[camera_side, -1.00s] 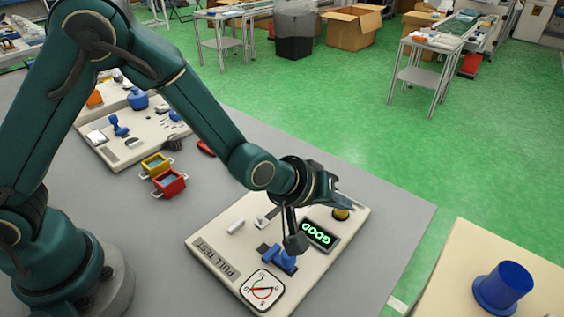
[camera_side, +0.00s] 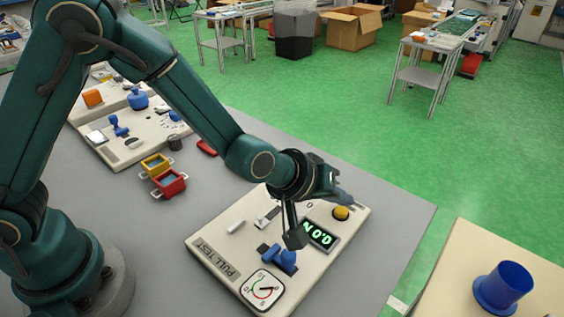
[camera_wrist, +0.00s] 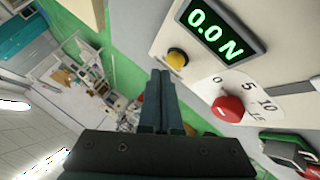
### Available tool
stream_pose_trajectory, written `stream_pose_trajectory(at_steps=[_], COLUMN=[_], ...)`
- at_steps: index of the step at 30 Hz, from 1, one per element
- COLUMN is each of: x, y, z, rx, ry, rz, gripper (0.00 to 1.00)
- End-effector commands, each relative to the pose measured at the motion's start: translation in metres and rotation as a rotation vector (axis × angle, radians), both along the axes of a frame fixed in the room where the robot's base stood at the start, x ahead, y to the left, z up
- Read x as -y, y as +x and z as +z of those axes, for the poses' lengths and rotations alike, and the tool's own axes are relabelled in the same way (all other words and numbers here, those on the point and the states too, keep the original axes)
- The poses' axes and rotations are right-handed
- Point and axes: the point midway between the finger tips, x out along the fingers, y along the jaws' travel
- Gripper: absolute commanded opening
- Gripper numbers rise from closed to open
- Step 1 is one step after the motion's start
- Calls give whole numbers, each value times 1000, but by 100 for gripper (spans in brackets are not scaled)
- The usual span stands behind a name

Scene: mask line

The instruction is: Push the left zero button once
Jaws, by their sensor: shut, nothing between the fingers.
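The cream test board (camera_side: 215,240) lies on the grey table, marked "PULL TEST". A round yellow button (camera_side: 341,212) sits beside the dark display (camera_side: 320,235), which reads 0.0 N in green. In the wrist view the yellow button (camera_wrist: 177,58) is just below the display (camera_wrist: 215,32). Any label on the button is not readable.
A red knob (camera_wrist: 228,108) sits on a numbered scale. A blue clamp (camera_side: 278,258) and a round dial (camera_side: 263,290) are at the board's near end. Red (camera_side: 169,184) and yellow (camera_side: 155,165) bins and another board (camera_side: 122,150) stand left.

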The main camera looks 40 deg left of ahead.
Motion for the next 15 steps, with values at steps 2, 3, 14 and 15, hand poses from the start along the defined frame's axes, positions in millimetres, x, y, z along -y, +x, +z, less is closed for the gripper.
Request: stream_pose_trajectory(at_steps=[2, 3, 14, 15], x=[0, 0, 0, 0], y=[0, 0, 1, 1], z=[2, 2, 12, 16], rx=[0, 0, 3, 4], ry=[-1, -1, -1, -1], rz=[0, 1, 2, 2], gripper=[0, 0, 0, 0])
